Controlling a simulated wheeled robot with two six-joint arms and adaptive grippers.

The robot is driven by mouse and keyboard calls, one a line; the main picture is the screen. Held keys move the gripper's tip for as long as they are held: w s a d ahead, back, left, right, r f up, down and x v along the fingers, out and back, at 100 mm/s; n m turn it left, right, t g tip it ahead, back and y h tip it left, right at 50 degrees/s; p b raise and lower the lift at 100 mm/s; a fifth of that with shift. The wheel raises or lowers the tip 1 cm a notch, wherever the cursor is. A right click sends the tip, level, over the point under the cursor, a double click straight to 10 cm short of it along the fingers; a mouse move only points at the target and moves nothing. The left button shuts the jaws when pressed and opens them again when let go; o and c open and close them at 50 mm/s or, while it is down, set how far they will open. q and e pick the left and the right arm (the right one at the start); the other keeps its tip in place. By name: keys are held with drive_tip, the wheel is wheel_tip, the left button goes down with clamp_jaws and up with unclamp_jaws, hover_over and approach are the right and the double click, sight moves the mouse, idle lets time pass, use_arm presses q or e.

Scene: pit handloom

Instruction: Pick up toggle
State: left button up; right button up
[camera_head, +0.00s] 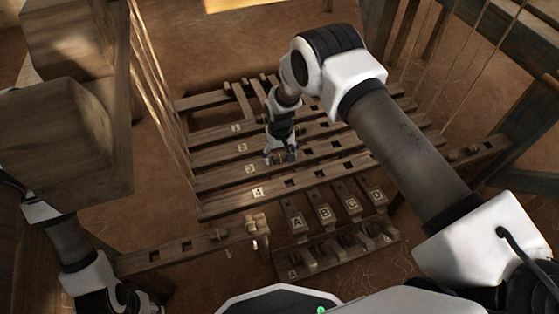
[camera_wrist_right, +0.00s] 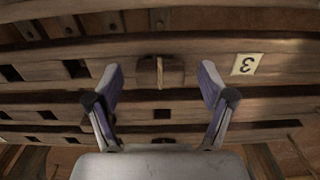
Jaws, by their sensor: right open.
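A small upright wooden toggle (camera_wrist_right: 172,72) sits at the bar marked 3 in the right wrist view, a little left of the number plate. My right gripper (camera_wrist_right: 159,80) is open, with its two fingers apart on either side of the toggle. I see no contact between the fingers and the toggle. In the head view my right gripper (camera_head: 280,157) points down over the bars near the 2 and 3 marks. The toggle is too small and covered to make out clearly there.
Slotted bars marked 1 to 4 (camera_head: 228,202) lie under my right arm. Pedals marked A to D (camera_head: 323,212) stand in front of them. A side rail (camera_head: 160,255) holds small pegs.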

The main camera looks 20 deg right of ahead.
drive_tip(key=shift+f, duration=0.1)
drive_tip(key=c, duration=1.1)
